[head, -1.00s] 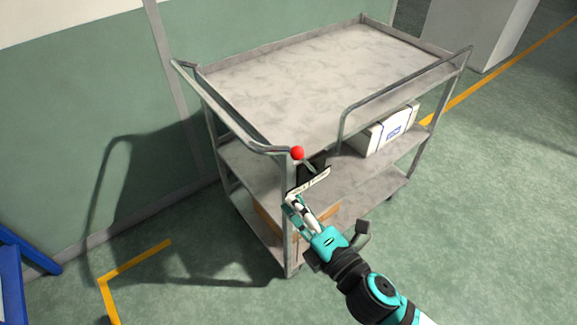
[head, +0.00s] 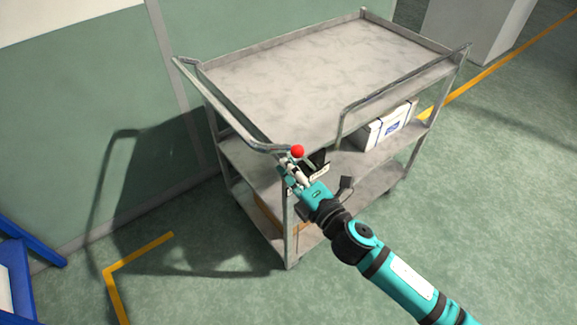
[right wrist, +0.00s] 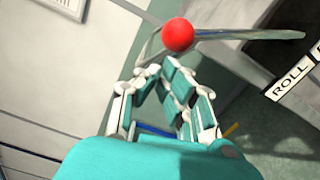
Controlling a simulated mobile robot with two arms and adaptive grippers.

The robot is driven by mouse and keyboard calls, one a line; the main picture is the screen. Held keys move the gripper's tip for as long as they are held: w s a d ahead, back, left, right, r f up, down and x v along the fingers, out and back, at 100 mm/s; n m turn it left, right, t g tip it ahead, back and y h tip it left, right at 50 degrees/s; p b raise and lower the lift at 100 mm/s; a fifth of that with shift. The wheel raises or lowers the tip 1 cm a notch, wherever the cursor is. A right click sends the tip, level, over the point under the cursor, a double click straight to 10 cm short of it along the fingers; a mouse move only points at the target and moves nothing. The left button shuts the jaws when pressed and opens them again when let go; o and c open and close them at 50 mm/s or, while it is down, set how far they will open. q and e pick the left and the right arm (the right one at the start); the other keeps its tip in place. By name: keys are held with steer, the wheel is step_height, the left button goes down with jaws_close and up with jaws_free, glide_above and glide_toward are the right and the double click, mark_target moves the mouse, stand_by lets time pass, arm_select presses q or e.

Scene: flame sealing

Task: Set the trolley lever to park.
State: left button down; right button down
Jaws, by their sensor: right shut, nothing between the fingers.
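The trolley (head: 310,70) is a grey metal cart with several shelves. The lever's red ball knob (head: 297,151) shows at its near corner, by the end of the push handle (head: 235,112). In the right wrist view the red knob (right wrist: 178,35) sits on a thin metal rod (right wrist: 250,35) that runs right, past a dark housing. A white label plate (right wrist: 291,80) there reads "ROLL"; any other wording is cut off. My right gripper (head: 291,167) is shut and empty, just below the knob. Its fingertips (right wrist: 158,72) look close to the knob; contact is unclear. My left gripper is out of view.
A white box (head: 385,128) stands on the middle shelf and a brown box (head: 268,222) is low down. A green wall (head: 70,110) is behind left. A blue object (head: 15,265) stands at the left edge. The floor at the right is clear.

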steer(key=shift+d+r, duration=0.1)
steer(key=shift+r, duration=0.05)
steer(key=w+d+r+m+p, duration=0.3)
steer(key=w+d+m+p, duration=0.4)
steer(key=w+d+m, duration=0.3)
steer(key=shift+w+d+r+m+g+p, duration=0.15)
steer(key=shift+d+r+m+g+p, duration=0.15)
steer(key=shift+d+m, duration=1.35)
steer(key=shift+d+n, duration=0.5)
steer(key=shift+n, duration=0.05)
